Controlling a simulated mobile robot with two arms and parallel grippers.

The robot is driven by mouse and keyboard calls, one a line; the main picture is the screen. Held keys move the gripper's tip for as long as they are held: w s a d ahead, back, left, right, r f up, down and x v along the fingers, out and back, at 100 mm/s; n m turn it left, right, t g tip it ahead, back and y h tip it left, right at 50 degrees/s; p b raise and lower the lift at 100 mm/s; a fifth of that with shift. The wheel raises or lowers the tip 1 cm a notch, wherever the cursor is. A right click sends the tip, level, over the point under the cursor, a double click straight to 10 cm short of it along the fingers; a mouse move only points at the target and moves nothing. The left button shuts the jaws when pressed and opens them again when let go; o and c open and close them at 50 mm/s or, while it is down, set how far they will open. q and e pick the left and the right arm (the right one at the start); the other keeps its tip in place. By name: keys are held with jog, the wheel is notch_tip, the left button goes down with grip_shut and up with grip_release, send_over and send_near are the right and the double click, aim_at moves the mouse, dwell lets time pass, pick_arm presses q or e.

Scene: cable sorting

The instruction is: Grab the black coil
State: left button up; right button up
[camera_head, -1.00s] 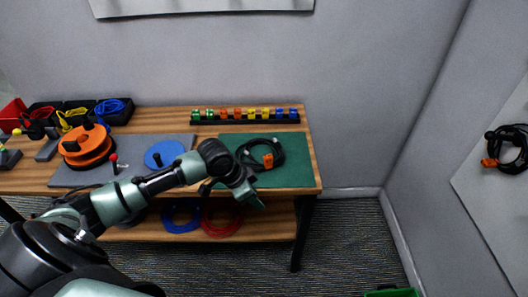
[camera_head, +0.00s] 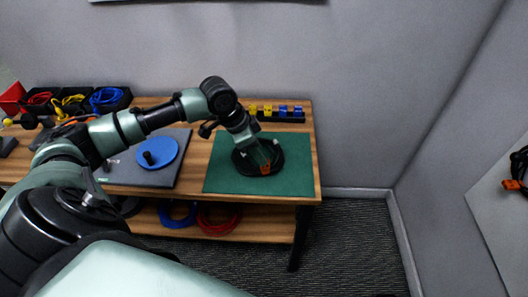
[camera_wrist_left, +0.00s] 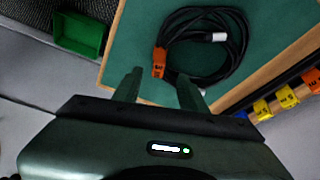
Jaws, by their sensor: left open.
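The black coil (camera_head: 278,158) lies on the green mat (camera_head: 215,182) at the right end of the wooden workbench. It carries an orange tag and also shows in the left wrist view (camera_wrist_left: 238,30) with a pale connector inside the loop. My left gripper (camera_head: 262,160) is over the coil and hides part of it. In the left wrist view my left gripper (camera_wrist_left: 155,82) has its two fingers spread, with the orange tag (camera_wrist_left: 159,62) just beyond the gap between them. I cannot tell its exact height above the coil.
A rack with yellow and blue clips (camera_head: 283,112) stands behind the mat. A green bin (camera_wrist_left: 80,35) is on the floor.

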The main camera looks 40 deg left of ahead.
pick_arm(q)
jog(key=x, duration=0.3)
jog(key=shift+s+d+p, duration=0.15)
jog(key=shift+s+p, duration=0.15)
jog(key=shift+p, duration=0.05)
jog(key=shift+x, duration=1.2)
jog(key=shift+w+f, duration=0.2)
jog(key=shift+f, duration=0.05)
grip_shut()
pick_arm(e)
jog(key=shift+s+r, duration=0.2)
jog(key=shift+s, duration=0.35)
jog(key=shift+s+r, duration=0.2)
jog(key=shift+s, duration=0.35)
jog(key=shift+s, duration=0.1)
